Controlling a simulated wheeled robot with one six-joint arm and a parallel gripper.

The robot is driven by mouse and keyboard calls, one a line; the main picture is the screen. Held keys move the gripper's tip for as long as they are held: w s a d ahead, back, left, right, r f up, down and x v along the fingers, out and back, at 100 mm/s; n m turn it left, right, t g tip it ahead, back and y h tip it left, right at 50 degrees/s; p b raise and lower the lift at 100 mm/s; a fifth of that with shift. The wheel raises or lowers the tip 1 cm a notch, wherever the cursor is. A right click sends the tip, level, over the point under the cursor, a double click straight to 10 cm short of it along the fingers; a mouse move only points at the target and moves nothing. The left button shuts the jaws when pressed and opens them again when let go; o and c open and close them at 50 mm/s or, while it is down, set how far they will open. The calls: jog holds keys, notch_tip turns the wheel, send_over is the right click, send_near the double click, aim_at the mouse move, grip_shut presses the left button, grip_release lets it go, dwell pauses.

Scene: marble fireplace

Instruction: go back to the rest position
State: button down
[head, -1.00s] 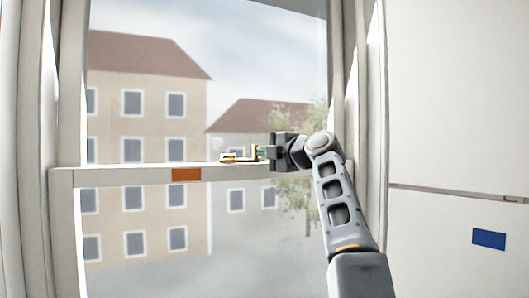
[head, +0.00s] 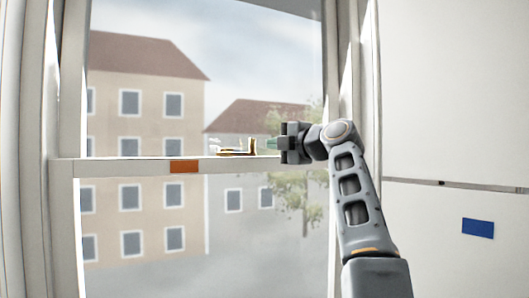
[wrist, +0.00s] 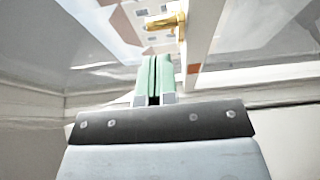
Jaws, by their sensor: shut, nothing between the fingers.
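My gripper (head: 272,144) is at the end of my raised arm in the head view, in front of the window and pointing left. Its two green fingertips (wrist: 153,76) are together in the wrist view, with nothing between them. A brass window latch (head: 238,149) sits on top of the white window rail, just left of my fingertips, with a small gap showing between. The latch (wrist: 166,22) also shows ahead of the fingertips in the wrist view, at the edge of the rail.
The white window rail (head: 120,168) crosses the view, with an orange patch (head: 184,166) on its front. The window frame's right side (head: 361,100) stands close behind my arm. A pale wall with a blue rectangle (head: 478,228) is at the right. Buildings show beyond the glass.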

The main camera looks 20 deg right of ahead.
jog(key=s+d+b, duration=0.1)
jog(key=s+d, duration=0.4)
jog(key=w+d+f+m+g+h, duration=0.1)
jog(key=w+d+f+m+h, duration=0.25)
jog(key=f+m, duration=0.4)
jog(key=w+d+f+m+g+h, duration=0.1)
jog(key=w+d+f+m+h, duration=0.1)
jog(key=d+f+m, duration=0.55)
jog(key=a+f+m+g, duration=0.3)
jog(key=a+f+m, duration=0.25)
jog(key=f, duration=0.35)
jog(key=s+a+f+m+g+h, duration=0.1)
jog(key=s+a+f+m+g, duration=0.3)
jog(key=f, duration=0.5)
jog(key=s+a+f+m+g+h, duration=0.1)
jog(key=s+a+f+m, duration=0.1)
jog(key=s+a+f, duration=0.55)
jog(key=s+a+f+n+g, duration=0.2)
jog(key=s+a+f+n, duration=0.1)
jog(key=s+a+f, duration=0.5)
notch_tip(320, 180, down, 3)
jog(key=shift+s+f+n, duration=0.2)
jog(key=shift+s+n, duration=0.15)
jog(key=shift+s, duration=0.85)
